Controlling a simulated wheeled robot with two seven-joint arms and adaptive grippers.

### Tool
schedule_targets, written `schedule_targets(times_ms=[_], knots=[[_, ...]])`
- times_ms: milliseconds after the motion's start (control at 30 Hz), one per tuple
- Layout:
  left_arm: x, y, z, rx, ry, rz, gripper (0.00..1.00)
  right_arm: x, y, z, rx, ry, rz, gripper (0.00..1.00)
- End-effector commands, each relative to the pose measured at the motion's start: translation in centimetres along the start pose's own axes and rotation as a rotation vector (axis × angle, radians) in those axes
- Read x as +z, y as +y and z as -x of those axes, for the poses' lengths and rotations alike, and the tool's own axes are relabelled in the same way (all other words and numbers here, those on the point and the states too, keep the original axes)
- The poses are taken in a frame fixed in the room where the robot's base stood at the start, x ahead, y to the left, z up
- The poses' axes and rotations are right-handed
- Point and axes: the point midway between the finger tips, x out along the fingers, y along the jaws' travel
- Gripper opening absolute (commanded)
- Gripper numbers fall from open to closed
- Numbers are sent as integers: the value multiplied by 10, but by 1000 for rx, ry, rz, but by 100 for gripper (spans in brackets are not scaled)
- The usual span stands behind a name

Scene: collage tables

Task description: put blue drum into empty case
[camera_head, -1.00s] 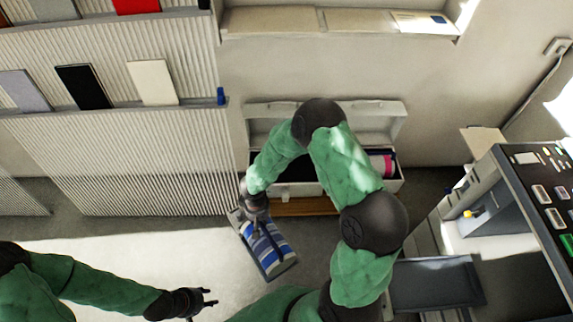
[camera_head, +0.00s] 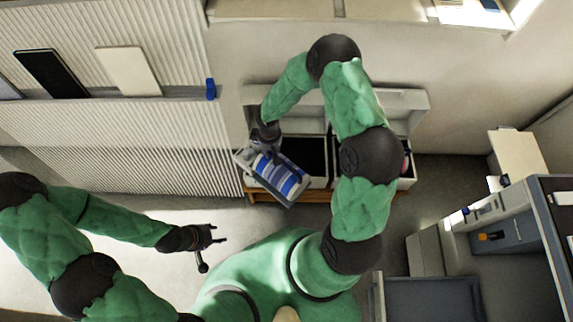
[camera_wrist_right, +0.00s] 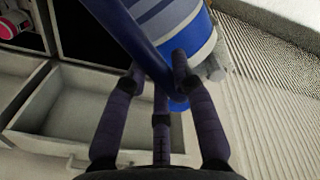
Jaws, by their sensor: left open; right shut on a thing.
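The blue drum (camera_head: 278,175), banded in blue, white and grey, is tilted in my right gripper (camera_head: 264,146), at the front left of an open white case. In the right wrist view the drum (camera_wrist_right: 178,25) lies beyond the fingers of my right gripper (camera_wrist_right: 160,90), which are shut on it. The case (camera_head: 318,183) has its lid (camera_head: 405,98) raised. A dark, empty-looking compartment (camera_head: 308,152) shows just right of the drum; my arm hides part of the case. My left gripper (camera_head: 212,241) is open and empty, away from it at lower left.
A pink drum (camera_wrist_right: 12,24) lies in another compartment of the case. A ribbed wall (camera_head: 150,150) with a shelf stands left of the case. A grey machine (camera_head: 510,230) and a dark tray (camera_head: 430,300) are at the right. The floor by my left gripper is clear.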

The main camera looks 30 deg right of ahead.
Motion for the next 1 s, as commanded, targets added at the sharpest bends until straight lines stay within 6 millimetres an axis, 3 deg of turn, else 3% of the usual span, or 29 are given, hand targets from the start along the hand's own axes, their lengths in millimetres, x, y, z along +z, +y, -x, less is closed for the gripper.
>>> schedule_targets(times_ms=[600, 1000], knots=[[0, 1, 4, 0, 0, 0, 49, -32, 91, -31, 2, 3, 500, 0], [0, 0, -1, 0, 0, 0, 49, -35, 121, -56, 1, 5, 690, 0]])
